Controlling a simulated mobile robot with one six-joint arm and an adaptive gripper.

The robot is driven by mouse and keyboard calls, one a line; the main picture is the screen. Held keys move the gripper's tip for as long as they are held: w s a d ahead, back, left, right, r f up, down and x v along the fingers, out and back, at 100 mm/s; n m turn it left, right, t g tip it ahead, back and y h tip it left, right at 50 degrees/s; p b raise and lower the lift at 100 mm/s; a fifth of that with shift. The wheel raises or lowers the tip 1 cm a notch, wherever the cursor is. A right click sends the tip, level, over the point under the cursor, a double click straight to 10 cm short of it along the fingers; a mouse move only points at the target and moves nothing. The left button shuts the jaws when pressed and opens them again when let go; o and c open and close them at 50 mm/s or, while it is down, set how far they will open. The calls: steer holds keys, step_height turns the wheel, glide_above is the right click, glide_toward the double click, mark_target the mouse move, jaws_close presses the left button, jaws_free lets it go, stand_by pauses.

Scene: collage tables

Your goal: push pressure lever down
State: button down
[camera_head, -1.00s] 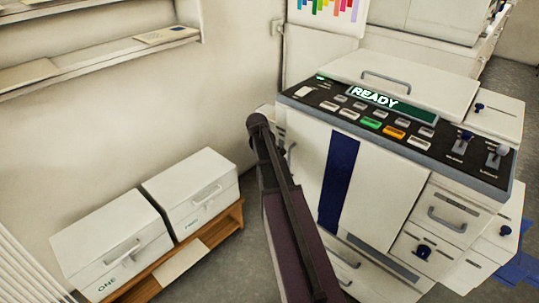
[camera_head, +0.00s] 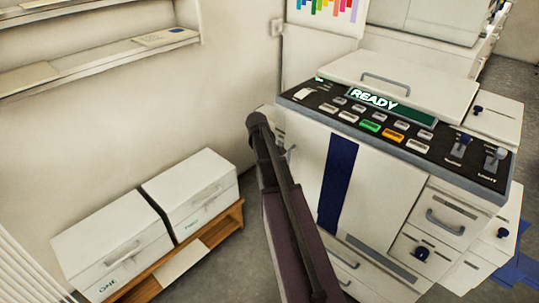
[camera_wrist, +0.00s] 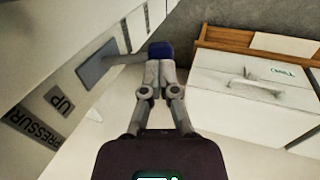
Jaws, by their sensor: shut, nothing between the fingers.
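The pressure lever shows in the wrist view as a grey stem with a dark blue knob (camera_wrist: 160,50), coming out of a grey-blue plate (camera_wrist: 97,68) on the machine's side. Labels reading "PRESSUR" and "UP" (camera_wrist: 58,101) are beside it. My gripper (camera_wrist: 160,68) is shut and empty, its fingertips together right at the knob. They overlap it in the picture; I cannot tell whether they touch. In the head view the lever and my fingers are hidden; only my dark arm shows in front of the machine.
The printing machine (camera_head: 395,190) has a panel reading "READY" (camera_head: 373,99), buttons and two small levers. White boxes (camera_head: 192,190) marked ONE and TWO stand on a low wooden rack (camera_head: 222,230) to the left. Bare floor lies between rack and machine.

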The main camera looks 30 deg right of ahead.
steer(key=shift+r, duration=0.1)
steer(key=a+p+v, duration=0.1)
steer(key=p+v, duration=1.1)
steer(key=v, duration=0.1)
steer(key=shift+s+a+p, duration=0.2)
steer(key=shift+s+p, duration=0.05)
steer(key=shift+p, duration=0.05)
steer(key=shift+r, duration=0.15)
stand_by(0.6)
steer(key=s+a+r+m+y+p, duration=0.1)
steer(key=s+a+r+p, duration=0.1)
steer(key=s+a, duration=0.3)
steer(key=s+a+r+m+y+p, duration=0.1)
steer(key=s+a, duration=0.4)
steer(key=a, duration=0.6)
steer(key=s+a+r+m+g+y+p, duration=0.1)
steer(key=s+a+r+p, duration=0.1)
steer(key=s+a, duration=0.3)
steer(key=a+p, duration=0.1)
steer(key=a, duration=0.2)
steer(key=shift+r+y+p, duration=0.35)
steer(key=shift+y+p, duration=0.05)
steer(key=shift+s+a, duration=0.1)
steer(key=shift+s, duration=0.05)
steer(key=shift+s, duration=0.1)
